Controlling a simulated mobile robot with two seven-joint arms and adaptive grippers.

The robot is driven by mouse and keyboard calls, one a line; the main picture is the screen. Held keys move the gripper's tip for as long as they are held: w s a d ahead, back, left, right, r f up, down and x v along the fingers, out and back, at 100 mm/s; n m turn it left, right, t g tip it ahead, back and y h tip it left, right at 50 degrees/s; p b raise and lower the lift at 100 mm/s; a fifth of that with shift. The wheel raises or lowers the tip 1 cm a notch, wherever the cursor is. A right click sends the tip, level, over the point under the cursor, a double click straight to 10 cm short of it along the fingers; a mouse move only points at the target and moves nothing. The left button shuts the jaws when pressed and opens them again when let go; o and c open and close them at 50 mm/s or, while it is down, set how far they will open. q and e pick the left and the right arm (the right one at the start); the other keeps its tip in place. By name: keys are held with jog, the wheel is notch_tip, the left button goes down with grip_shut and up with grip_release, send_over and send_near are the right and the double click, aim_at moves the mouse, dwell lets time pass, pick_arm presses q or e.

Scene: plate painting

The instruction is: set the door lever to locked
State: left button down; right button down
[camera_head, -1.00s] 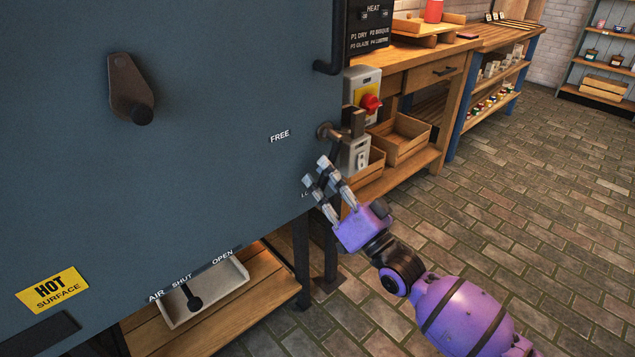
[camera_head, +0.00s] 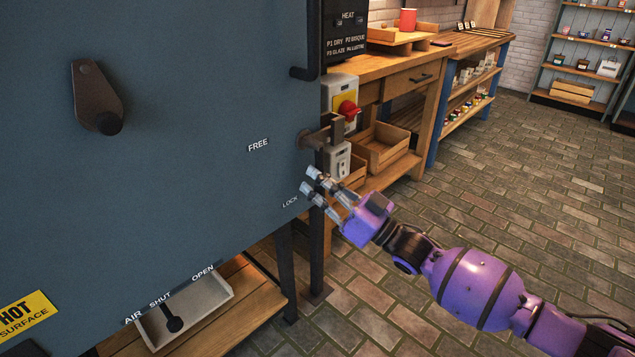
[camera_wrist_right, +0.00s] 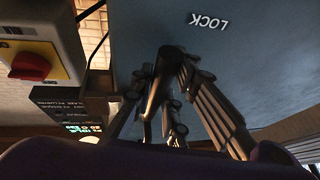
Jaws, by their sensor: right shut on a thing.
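The door lever (camera_head: 319,157) is a dark bar on a round pivot at the right edge of the blue-grey kiln door (camera_head: 190,130). It hangs steeply down from the pivot. The word FREE (camera_head: 258,145) is left of the pivot, and LOCK (camera_head: 290,201) is lower, just left of my fingertips. My right gripper (camera_head: 311,181) is shut on the lever's lower end, which the fingers partly hide. In the right wrist view the lever (camera_wrist_right: 164,68) runs between the fingers, close to the LOCK label. My left gripper is not in view.
A switch box with a red knob (camera_head: 348,110) is close behind the lever. A wooden bench with crates (camera_head: 378,150) stands to the right. A pivoting cover (camera_head: 95,98) is on the door, and an air slider (camera_head: 173,320) is below it. Brick floor is open at right.

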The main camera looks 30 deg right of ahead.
jog(key=shift+d, duration=0.15)
jog(key=c, duration=1.7)
grip_release()
jog(key=v, duration=1.2)
jog(key=shift+w+f, duration=0.1)
